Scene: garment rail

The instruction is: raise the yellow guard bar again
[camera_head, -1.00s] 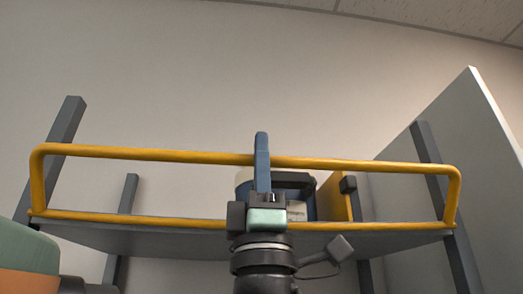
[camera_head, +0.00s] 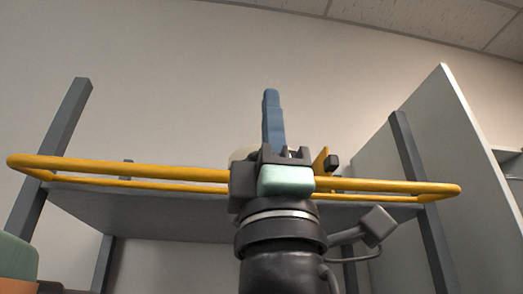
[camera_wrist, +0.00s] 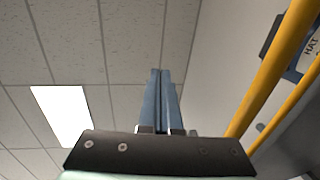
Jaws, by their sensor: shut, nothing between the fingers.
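The yellow guard bar (camera_head: 120,169) runs across the front of the grey shelf (camera_head: 140,218) in the head view. Its front rail leans out toward me, so the frame looks nearly flat, with the rear rail just behind it. My gripper (camera_head: 271,95) points upward at the middle of the bar, its blue fingers shut and empty. Its body hides part of both rails. In the wrist view my gripper (camera_wrist: 160,72) points at the ceiling, and the bar (camera_wrist: 268,80) passes to its right, apart from the fingertips. Any contact lower down is hidden.
Grey posts (camera_head: 60,135) stand at the shelf's corners, and a pale panel (camera_head: 425,145) closes off the right side. A labelled item (camera_wrist: 306,48) shows behind the bar. A yellow upright piece (camera_head: 321,160) stands behind my gripper. Space above the bar is clear.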

